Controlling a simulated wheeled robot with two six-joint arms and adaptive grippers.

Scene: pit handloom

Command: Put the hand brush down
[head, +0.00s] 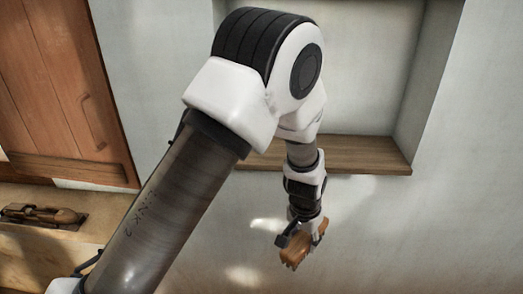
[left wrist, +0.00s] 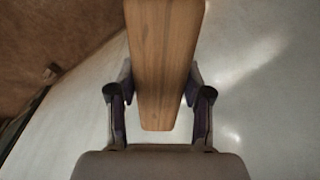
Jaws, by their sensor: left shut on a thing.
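The hand brush (head: 295,251) has a brown wooden body and hangs in the air in front of the pale wall in the head view. My left gripper (head: 302,232) is shut on it, with the arm coming in from the left and bending down. In the left wrist view the brush's flat wooden back (left wrist: 165,60) runs from the top edge down between the two dark fingers of the gripper (left wrist: 160,100). No bristles can be made out. My right gripper is in neither view.
A recess in the wall has a wooden shelf (head: 365,155) above and behind the gripper; its visible part is bare. A wooden door (head: 65,85) stands at the left. A wooden tool (head: 42,215) lies on a wooden surface (head: 40,250) at lower left.

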